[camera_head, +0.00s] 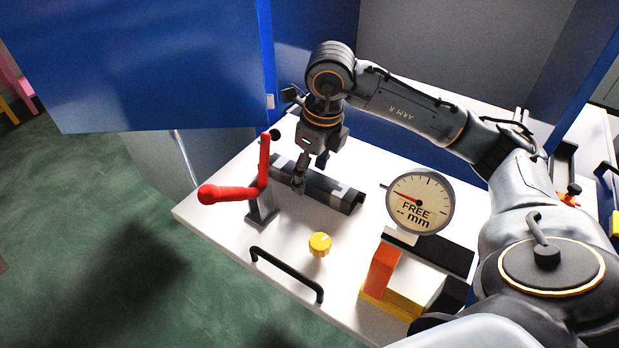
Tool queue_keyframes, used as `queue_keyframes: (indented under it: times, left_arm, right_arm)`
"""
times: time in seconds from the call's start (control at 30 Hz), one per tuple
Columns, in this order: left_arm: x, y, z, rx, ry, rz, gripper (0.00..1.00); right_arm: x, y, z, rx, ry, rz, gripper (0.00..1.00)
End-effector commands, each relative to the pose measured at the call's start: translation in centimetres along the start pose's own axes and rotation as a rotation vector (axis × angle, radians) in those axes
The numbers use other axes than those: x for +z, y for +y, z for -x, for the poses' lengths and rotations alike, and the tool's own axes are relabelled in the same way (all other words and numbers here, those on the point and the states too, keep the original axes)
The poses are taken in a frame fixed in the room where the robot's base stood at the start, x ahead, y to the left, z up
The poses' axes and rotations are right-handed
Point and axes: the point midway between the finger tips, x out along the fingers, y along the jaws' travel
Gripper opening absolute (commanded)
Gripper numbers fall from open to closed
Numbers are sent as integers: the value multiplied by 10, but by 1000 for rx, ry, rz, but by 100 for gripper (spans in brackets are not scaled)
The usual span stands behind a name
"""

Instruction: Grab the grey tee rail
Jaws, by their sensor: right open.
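A long dark grey rail-like bar with lighter grey parts (347,200), which looks like the grey tee rail, lies on the white tabletop (225,208). I cannot make out its full shape, as my gripper covers part of it. My right gripper (309,173) is open and points down over the bar's left half. One fingertip is right at the bar, but I cannot tell whether it touches. My left gripper is not in view.
A red-handled lever (232,193) stands close left of the bar. A round dial gauge (420,203) reading "FREE -- mm" stands to the right. A yellow knob (320,244) and black handle (288,276) are in front. Blue panels (140,60) rise behind.

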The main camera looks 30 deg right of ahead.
Motion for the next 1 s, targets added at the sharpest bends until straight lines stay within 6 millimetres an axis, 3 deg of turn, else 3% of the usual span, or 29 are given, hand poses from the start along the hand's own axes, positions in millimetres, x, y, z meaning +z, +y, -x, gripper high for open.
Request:
queue_keyframes:
  times: [0.13,0.17,0.47,0.83,1.0]
  left_arm:
    - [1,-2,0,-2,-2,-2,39]
    - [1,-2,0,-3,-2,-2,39]
    - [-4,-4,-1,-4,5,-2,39]
    - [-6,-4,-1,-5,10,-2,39]
    - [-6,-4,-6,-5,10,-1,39]
  right_arm:
    - [0,0,0,0,0,0,64]
    - [0,0,0,0,0,0,60]
    - [0,0,0,0,0,-1,0]
    - [1,0,3,-1,-3,-1,0]
    - [4,0,16,-1,-7,-1,0]
